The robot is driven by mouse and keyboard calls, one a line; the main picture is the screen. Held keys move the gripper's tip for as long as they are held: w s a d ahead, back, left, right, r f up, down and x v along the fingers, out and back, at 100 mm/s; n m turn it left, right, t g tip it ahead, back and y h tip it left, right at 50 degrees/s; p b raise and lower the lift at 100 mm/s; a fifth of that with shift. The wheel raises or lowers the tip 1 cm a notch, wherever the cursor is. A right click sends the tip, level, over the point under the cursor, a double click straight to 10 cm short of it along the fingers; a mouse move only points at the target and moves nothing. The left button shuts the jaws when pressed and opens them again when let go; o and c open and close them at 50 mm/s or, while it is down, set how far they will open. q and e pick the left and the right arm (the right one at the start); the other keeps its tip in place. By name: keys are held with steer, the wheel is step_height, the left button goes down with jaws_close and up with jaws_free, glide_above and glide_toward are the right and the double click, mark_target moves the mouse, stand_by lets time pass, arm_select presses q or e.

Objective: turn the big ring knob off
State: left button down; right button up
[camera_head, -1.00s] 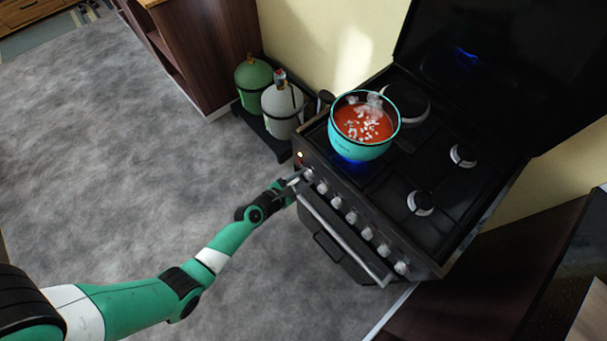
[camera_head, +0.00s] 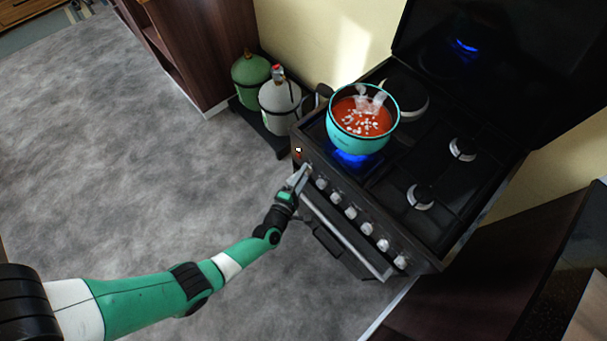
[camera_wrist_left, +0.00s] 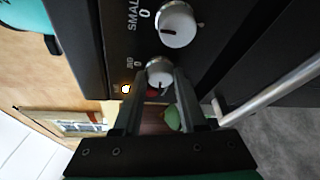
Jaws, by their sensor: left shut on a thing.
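The big ring knob (camera_wrist_left: 158,72) is a pale metal knob on the black stove panel, beside the word BIG and a 0 in the left wrist view. My left gripper (camera_wrist_left: 162,82) is shut on this knob, one finger on each side. In the head view my left gripper (camera_head: 303,174) reaches the left end of the knob row and largely hides the knob. A bright blue flame (camera_head: 352,159) burns under a turquoise pot (camera_head: 358,143) of red soup with white pieces and steam. My right gripper is not in view.
The SMALL knob (camera_wrist_left: 178,24) is beside the held knob, and several more knobs follow along the panel. The oven handle (camera_head: 345,238) runs below. Two gas bottles (camera_head: 280,103) stand left of the stove. The grey floor (camera_head: 150,160) is clear.

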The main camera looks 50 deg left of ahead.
arm_select(q)
steer(key=shift+f+m+b, duration=0.45)
steer(key=shift+m+b, duration=0.3)
steer(key=shift+m, duration=0.05)
steer(key=shift+a+f+m+t+h+b, duration=0.1)
steer(key=shift+m+t+h+b, duration=0.75)
steer(key=shift+m+b, duration=2.2)
steer(key=shift+a+r+m+t+h+b, duration=0.15)
steer(key=shift+m+t+b, duration=1.35)
steer(key=shift+m+b, duration=1.6)
steer(key=shift+f+m+t+h+b, duration=0.15)
steer(key=shift+m+t+h+b, duration=0.75)
steer(key=shift+m+b, duration=2.15)
steer(key=shift+m+t+p, duration=0.35)
steer(key=shift+m+p, duration=0.35)
steer(key=shift+m, duration=0.3)
steer(key=shift+c, duration=2.3)
jaws_free()
steer(key=shift+y, duration=0.3)
